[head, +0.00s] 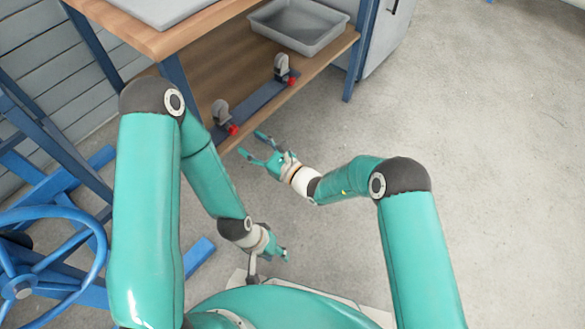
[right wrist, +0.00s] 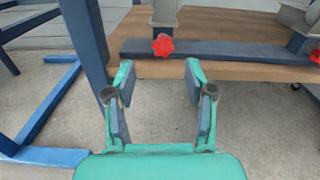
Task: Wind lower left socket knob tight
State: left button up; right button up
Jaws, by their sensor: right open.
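Two grey sockets stand on a dark blue bar along the lower wooden shelf, each with a red knob. The left socket (head: 220,110) has its star-shaped red knob (head: 233,129) facing out. The same knob (right wrist: 162,45) shows in the right wrist view, just beyond and between my fingertips. My right gripper (head: 248,142) is open and empty, close in front of the left knob and apart from it; its spread fingers also show in the right wrist view (right wrist: 159,74). My left gripper (head: 284,254) hangs low near my base, its fingers too small to read.
The right socket (head: 281,68) and its red knob (head: 293,80) stand farther along the bar (head: 258,100). A grey tray (head: 335,40) sits on the shelf. A blue bench leg (head: 360,50) and a blue handwheel (head: 50,235) flank the area. Floor at right is clear.

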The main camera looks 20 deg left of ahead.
jog(key=p+v, duration=0.5)
jog(key=v, duration=0.8)
jog(key=shift+d, duration=0.25)
dwell(0.5)
jog(key=shift+s, duration=0.15)
dwell(0.4)
jog(key=v, duration=1.2)
jog(key=shift+f, duration=0.1)
